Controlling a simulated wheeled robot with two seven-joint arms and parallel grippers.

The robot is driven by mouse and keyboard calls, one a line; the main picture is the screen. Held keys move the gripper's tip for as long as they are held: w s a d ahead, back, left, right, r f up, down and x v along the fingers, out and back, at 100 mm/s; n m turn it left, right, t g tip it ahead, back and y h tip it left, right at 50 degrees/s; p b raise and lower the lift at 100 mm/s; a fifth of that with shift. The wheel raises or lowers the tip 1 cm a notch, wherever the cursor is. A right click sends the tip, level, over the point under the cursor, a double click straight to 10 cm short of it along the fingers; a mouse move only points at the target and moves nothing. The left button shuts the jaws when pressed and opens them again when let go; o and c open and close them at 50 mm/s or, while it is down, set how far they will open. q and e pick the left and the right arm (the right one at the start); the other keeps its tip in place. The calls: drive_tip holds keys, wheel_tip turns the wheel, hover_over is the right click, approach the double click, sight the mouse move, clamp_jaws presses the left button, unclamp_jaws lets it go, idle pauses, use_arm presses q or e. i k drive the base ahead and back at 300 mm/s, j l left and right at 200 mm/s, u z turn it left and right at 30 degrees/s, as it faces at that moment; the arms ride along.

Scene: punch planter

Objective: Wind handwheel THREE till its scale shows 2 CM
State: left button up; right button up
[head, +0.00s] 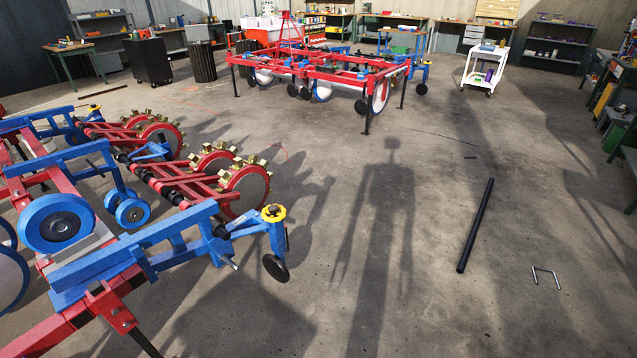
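A red and blue planter machine fills the left of the head view. A yellow handwheel (273,213) sits on top of the end of its nearest blue row arm (150,245), above a small black wheel (275,268). A second, smaller-looking yellow handwheel (94,108) shows farther back on the left. I cannot read a number on either handwheel, so I cannot tell which is THREE. No scale is readable from here. Neither of my grippers is in view.
A second red and blue machine (330,72) stands at the back middle. A black bar (476,225) and a U-shaped metal rod (545,278) lie on the floor at right. A white cart (485,68) stands at the back right. The middle floor is clear, crossed by shadows.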

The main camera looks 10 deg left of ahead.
sight(273, 210)
drive_tip(key=i+u, duration=0.15)
drive_tip(key=i, duration=0.35)
drive_tip(key=i+l+u, duration=0.15)
drive_tip(key=i, duration=0.35)
drive_tip(key=i+l+u, duration=0.15)
drive_tip(key=i, duration=0.35)
